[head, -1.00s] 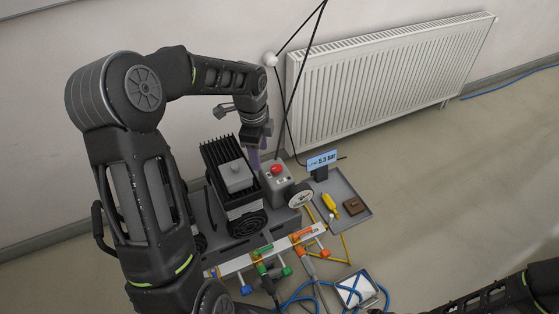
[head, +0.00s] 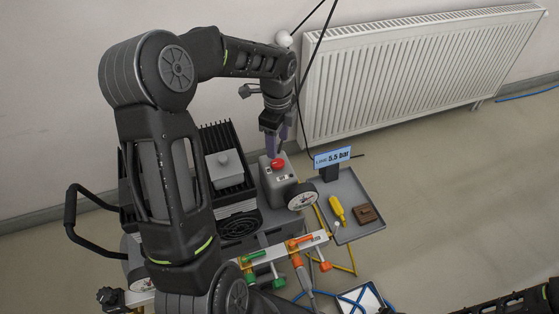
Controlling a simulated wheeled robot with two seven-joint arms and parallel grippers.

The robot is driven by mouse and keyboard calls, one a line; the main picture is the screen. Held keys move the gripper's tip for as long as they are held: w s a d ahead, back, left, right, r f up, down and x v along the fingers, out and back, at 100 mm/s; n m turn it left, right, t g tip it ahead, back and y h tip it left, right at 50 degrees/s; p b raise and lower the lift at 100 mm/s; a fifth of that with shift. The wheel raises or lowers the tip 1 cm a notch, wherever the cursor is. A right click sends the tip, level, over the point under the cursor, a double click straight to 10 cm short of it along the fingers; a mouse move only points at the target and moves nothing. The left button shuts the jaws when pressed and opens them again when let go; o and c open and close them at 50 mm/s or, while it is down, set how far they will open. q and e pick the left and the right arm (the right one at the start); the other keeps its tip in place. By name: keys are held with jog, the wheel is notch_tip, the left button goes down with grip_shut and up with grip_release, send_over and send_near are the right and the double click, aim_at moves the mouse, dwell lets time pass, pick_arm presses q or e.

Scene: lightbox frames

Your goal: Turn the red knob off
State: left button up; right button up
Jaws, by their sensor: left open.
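The red knob (head: 278,165) sits on top of a grey control box (head: 279,190) at the right end of the compressor. My left gripper (head: 276,150) points down just above the red knob, with its purple-grey fingers apart. The fingers overlap the knob's upper edge in the picture; I cannot tell whether they touch it. Nothing shows between them. My right arm shows only in the lower right corner, with its gripper out of view.
A blue display (head: 333,157) reads 5.5 bar. A grey tray (head: 349,230) holds a yellow tool (head: 337,208) and a brown block (head: 365,213). A round gauge (head: 301,198) and a white bar with green and orange valves (head: 293,247) stand in front. A radiator (head: 420,70) lines the wall.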

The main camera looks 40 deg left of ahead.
aim_at(278, 162)
pick_arm(q)
notch_tip(278, 162, down, 8)
jog(key=shift+r+b, duration=0.15)
jog(key=shift+b, duration=0.45)
jog(key=shift+c, duration=0.6)
grip_shut()
